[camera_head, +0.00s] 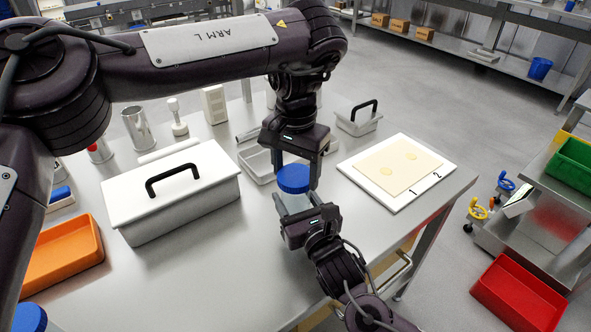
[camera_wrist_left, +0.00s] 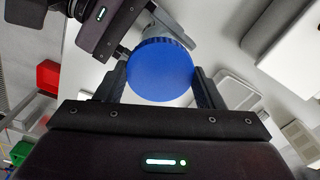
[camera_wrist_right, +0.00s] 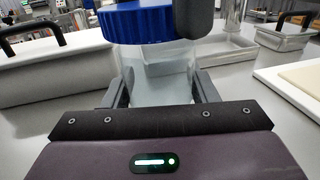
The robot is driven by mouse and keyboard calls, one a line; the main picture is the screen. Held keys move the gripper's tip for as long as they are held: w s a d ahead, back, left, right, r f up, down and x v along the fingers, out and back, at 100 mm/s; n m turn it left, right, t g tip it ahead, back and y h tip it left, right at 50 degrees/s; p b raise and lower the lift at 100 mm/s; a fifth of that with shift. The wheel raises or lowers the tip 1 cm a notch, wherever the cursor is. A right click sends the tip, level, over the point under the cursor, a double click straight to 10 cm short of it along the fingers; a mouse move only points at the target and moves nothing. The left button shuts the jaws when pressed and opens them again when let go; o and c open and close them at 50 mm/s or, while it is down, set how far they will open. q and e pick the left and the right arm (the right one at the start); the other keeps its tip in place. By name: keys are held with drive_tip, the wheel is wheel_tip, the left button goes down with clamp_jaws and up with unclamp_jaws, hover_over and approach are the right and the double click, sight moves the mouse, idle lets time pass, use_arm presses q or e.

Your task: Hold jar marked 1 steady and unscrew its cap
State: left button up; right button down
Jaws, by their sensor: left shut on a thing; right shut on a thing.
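A clear jar (camera_head: 292,203) with a blue ribbed screw cap (camera_head: 293,179) stands upright near the middle of the table. No number shows on the jar's visible side. My left gripper (camera_head: 296,183) comes down from above and is shut on the cap; in the left wrist view the round cap (camera_wrist_left: 160,68) sits between its fingers. My right gripper (camera_head: 300,207) is shut on the jar's body from the front; in the right wrist view the clear body (camera_wrist_right: 160,78) is between its fingers, under the cap (camera_wrist_right: 140,22). The cap sits on the jar's top.
A lidded box (camera_head: 170,195) stands left, with an orange tray (camera_head: 62,256) beyond it. A shallow tray (camera_head: 255,166) lies behind the jar. A white board (camera_head: 368,187) marked 1 and 2, with a pasta sheet (camera_head: 398,170), is right. A smaller lidded box (camera_head: 358,124) stands behind.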

sight(296, 175)
use_arm(q)
drive_tip(key=shift+r, duration=2)
use_arm(e)
drive_tip(key=shift+c, duration=2.4)
unclamp_jaws()
use_arm(q)
drive_tip(key=shift+f, duration=0.15)
use_arm(e)
drive_tip(key=v, duration=1.2)
